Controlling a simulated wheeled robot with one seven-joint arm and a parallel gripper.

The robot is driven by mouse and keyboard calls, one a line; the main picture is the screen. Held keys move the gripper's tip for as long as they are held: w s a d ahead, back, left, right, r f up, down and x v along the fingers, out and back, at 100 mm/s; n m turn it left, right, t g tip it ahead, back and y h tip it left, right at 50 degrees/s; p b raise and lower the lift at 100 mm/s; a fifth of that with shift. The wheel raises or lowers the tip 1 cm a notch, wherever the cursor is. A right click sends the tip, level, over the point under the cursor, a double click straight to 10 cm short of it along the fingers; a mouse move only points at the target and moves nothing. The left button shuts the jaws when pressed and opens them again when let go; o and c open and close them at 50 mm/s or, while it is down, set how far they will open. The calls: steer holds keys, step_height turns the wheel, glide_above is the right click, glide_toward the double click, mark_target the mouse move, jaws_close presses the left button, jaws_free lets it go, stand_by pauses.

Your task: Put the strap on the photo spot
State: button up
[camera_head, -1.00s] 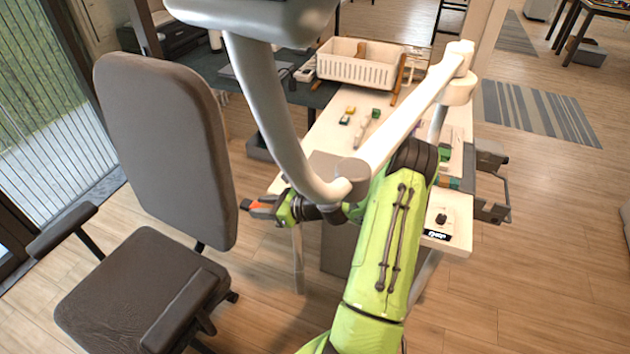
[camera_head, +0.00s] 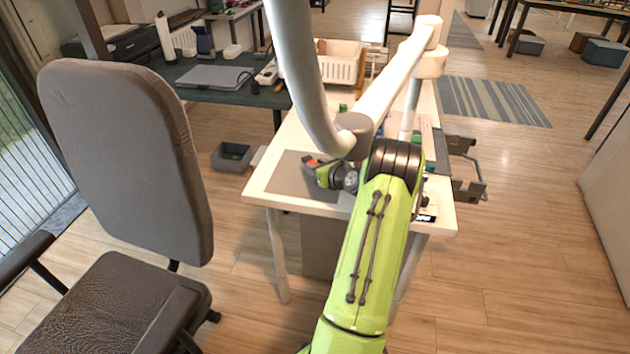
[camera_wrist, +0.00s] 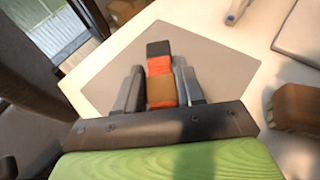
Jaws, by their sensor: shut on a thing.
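The strap (camera_wrist: 160,66) is a short piece with orange, brown and black parts. It sits between the two grey fingers of my gripper (camera_wrist: 160,88), which is shut on it, with the black end pointing forward. In the head view the strap (camera_head: 310,161) shows as a small orange and dark tip at my gripper (camera_head: 314,168). A flat grey mat (camera_head: 282,176), which looks like the photo spot, lies at the near left of the white table. It also fills the middle of the wrist view (camera_wrist: 215,62). The strap is over the mat; I cannot tell whether it touches.
The white table (camera_head: 262,192) also bears a white basket (camera_head: 342,68) at its far end. A grey office chair (camera_head: 135,150) stands at the left. A brown block (camera_wrist: 297,108) is right of my gripper.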

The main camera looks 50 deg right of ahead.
steer(key=shift+f+b, duration=0.55)
steer(key=shift+f, duration=1.45)
steer(key=o, duration=1)
steer(key=shift+o, duration=0.2)
steer(key=shift+r, duration=0.25)
steer(key=p+v, duration=0.2)
steer(key=v, duration=1)
steer(key=shift+s+f, duration=0.1)
